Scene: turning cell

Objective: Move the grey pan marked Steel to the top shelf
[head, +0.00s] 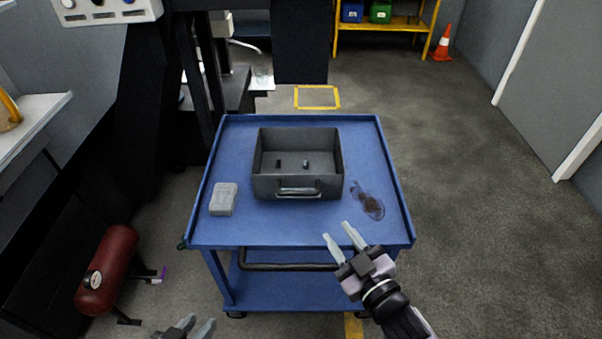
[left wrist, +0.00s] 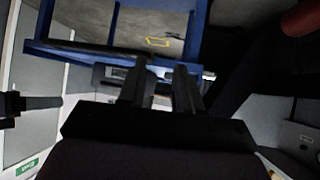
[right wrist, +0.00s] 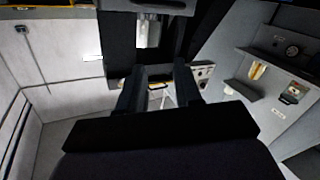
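A grey pan (head: 262,187) with a front handle sits on the top of a blue cart (head: 230,143). Two small dark pieces lie inside it. No Steel marking is readable on it from here. My right gripper (head: 339,232) is open and empty above the cart's front edge, in front of the pan and to its right. My left gripper (head: 195,326) is at the bottom edge of the head view, low in front of the cart, its fingers apart with nothing between them. The left gripper's fingers also show in the left wrist view (left wrist: 160,88).
A small grey box (head: 223,199) and a dark stain (head: 368,203) are on the cart top. A red tank (head: 107,270) stands left of the cart. A yellow shelf (head: 400,24) with blue and green bins and an orange cone (head: 442,45) are at the back. Floor to the right is clear.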

